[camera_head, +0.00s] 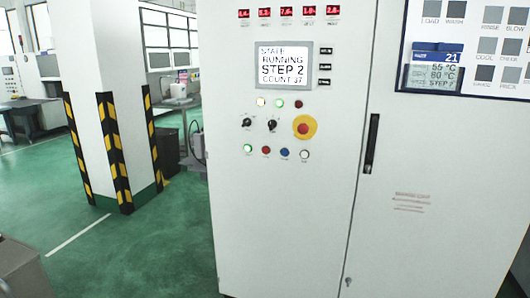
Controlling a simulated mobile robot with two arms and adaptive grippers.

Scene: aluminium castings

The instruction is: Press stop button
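A light grey control cabinet (285,215) stands upright in front of me. On it, a large red mushroom button (303,128) sits on a round yellow plate (313,120). Below and to its left is a row of small buttons: green (247,149), red (266,150), blue (284,153) and white (304,154). I cannot read their labels, so I cannot tell which is marked stop. A screen (284,65) above reads "RUNNING", "STEP 2" and "COUNT", with the last figures unclear. Neither of my grippers is in view.
Two black knobs (272,125) and small lamps (279,103) sit near the buttons. A black door handle (371,143) is to the right. A white pillar with black-and-yellow guards (116,150) stands left. Green floor (150,240) is open between pillar and cabinet.

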